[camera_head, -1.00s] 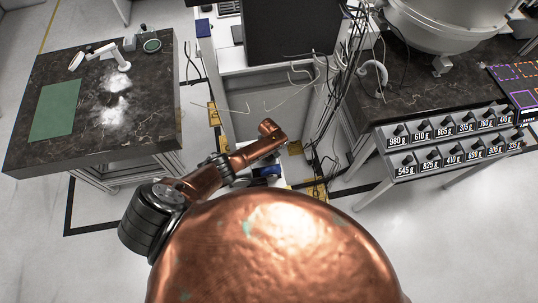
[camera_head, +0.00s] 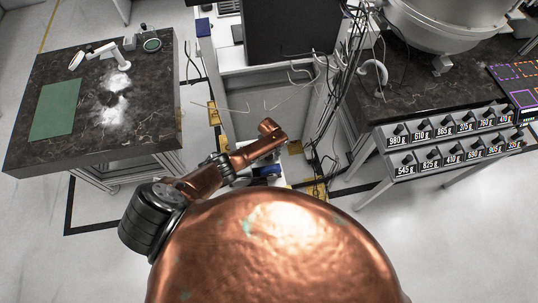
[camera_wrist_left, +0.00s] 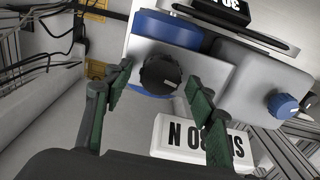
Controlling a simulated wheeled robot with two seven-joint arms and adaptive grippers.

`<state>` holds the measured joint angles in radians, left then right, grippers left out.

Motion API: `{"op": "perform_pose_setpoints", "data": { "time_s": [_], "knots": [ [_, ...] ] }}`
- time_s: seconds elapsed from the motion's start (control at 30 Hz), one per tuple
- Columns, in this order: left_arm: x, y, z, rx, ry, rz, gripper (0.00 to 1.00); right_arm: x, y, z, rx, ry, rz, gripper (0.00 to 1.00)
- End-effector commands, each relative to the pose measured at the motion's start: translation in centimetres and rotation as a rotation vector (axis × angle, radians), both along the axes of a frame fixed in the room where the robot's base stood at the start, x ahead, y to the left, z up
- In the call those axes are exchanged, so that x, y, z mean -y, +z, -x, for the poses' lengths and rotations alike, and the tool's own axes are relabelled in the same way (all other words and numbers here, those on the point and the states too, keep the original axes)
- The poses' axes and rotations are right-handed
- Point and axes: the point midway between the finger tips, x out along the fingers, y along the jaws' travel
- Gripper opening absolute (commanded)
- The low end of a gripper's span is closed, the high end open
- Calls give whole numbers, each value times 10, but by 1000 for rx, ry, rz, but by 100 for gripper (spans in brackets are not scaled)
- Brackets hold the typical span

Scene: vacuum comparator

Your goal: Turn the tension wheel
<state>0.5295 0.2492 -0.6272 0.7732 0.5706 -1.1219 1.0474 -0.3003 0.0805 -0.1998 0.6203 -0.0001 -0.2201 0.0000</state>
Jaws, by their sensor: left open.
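In the left wrist view, a black ridged knob (camera_wrist_left: 160,73) with a pale pointer mark sits on the light plate of a blue and grey device. I take it to be the tension wheel, but cannot be sure. My left gripper (camera_wrist_left: 157,79) is open, its green-padded fingers on either side of the knob; I cannot tell whether they touch it. A second, blue knob (camera_wrist_left: 282,105) is at the right of the device. In the head view, my copper left arm covers most of the device, and its gripper is largely hidden. My right gripper is out of view.
In the head view, a dark stone table (camera_head: 150,125) is at left, a labelled weight rack (camera_head: 430,141) at right, and loose cables (camera_head: 340,95) hang behind my arm.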

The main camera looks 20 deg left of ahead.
Motion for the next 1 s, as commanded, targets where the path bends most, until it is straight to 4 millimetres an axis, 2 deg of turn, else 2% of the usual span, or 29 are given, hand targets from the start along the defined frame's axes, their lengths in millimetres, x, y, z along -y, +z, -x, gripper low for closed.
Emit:
{"op": "perform_pose_setpoints", "data": {
  "time_s": [0.27, 0.43, 0.8, 1.0],
  "knots": [
    [1, 11, -1, 0, -2, 2, 51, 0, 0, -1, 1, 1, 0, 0],
    [-1, 33, 0, 3, 0, 1, 51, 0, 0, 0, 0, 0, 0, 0],
    [1, 100, -1, 2, 0, 2, 51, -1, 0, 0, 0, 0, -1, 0],
    [0, 118, 0, 1, 0, 1, 51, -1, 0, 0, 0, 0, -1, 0]
  ]
}}
